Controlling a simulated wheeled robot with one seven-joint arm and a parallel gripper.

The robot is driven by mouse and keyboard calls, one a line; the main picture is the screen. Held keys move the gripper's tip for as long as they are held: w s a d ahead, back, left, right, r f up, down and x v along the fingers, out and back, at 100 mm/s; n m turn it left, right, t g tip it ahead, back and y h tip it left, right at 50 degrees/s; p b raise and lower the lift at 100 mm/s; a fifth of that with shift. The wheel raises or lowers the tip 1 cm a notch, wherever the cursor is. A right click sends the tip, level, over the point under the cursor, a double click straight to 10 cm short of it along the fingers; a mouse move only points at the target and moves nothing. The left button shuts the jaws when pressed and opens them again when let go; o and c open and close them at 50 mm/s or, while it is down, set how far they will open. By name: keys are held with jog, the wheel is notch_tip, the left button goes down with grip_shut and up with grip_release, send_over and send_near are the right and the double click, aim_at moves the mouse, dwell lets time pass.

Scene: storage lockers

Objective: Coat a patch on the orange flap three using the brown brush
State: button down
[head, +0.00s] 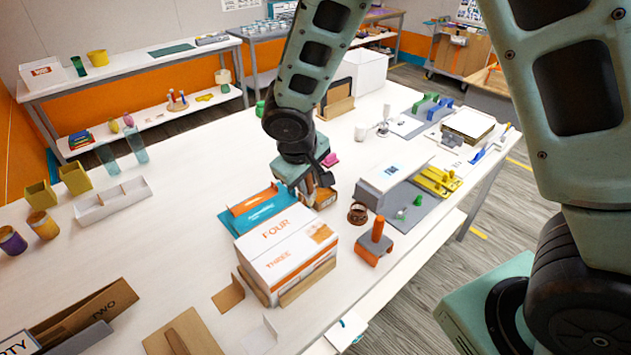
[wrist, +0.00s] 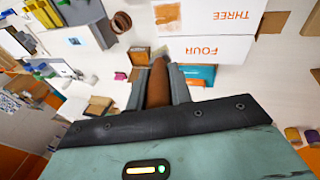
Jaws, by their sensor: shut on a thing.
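My gripper (head: 309,183) is shut on the brown brush (wrist: 158,82). In the wrist view its brown handle lies between the two fingers, and its far end is hard to make out. The white box has a panel marked THREE in orange (head: 284,262), on the near side of the panel marked FOUR (head: 275,231). Both also show upside down in the wrist view, THREE (wrist: 228,18) at the top edge and FOUR (wrist: 205,50) below it. My gripper is above the table behind the box, apart from flap three.
Cardboard pieces (head: 229,295) lie in front at left. The table's left middle (head: 180,230) is clear.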

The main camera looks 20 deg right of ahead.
jog(key=f+b, duration=0.1)
jog(key=a+f+b, duration=0.2)
jog(key=shift+s+a+f, duration=0.1)
jog(key=shift+s+f, duration=0.2)
dwell(0.3)
